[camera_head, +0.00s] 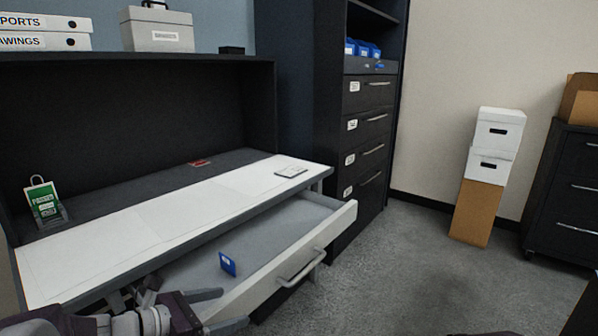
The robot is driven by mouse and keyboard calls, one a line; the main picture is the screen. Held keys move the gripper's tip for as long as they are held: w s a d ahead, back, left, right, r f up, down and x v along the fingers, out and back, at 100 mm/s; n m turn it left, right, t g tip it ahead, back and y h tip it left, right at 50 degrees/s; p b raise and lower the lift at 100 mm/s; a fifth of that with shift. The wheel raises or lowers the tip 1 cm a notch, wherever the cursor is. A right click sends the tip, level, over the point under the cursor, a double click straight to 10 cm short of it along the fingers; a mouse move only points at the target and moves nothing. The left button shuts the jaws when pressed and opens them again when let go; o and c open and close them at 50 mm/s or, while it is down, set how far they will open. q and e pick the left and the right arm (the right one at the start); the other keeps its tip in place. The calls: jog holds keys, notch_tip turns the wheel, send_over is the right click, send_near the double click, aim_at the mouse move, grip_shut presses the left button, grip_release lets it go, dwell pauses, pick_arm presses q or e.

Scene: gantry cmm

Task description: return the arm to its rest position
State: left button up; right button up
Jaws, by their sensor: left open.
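My left arm comes in at the bottom left, and its gripper (222,310) is open with nothing between its fingers. It is near the front left of the open drawer (278,277) under the workbench (190,208). A small blue item (228,263) stands tilted in the drawer, beyond the fingertips and apart from them. My right gripper does not show.
The drawer juts out with its handle (301,266) facing the floor. A green-labelled item (45,202) and a white card (291,172) are on the bench. A dark drawer cabinet (368,140) stands behind.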

pick_arm(q)
jog(key=s+d+f+m+g, duration=0.45)
jog(key=s+d, duration=0.25)
jog(key=d, duration=0.2)
jog(key=s+a+f+m+g+y, duration=0.4)
jog(key=s+f+m+g+y, duration=0.2)
jog(key=s+f+m, duration=0.7)
jog(key=w+a+r+m+t+y, duration=0.25)
jog(key=w+a+m, duration=0.25)
jog(key=a+m, duration=0.3)
notch_tip(320, 180, up, 32)
jog(key=d+m+p, duration=0.1)
jog(key=p, duration=3.3)
jog(key=shift+s+d+r+y, duration=0.15)
jog(key=shift+s+d+y, duration=0.1)
jog(key=shift+s+y, duration=0.15)
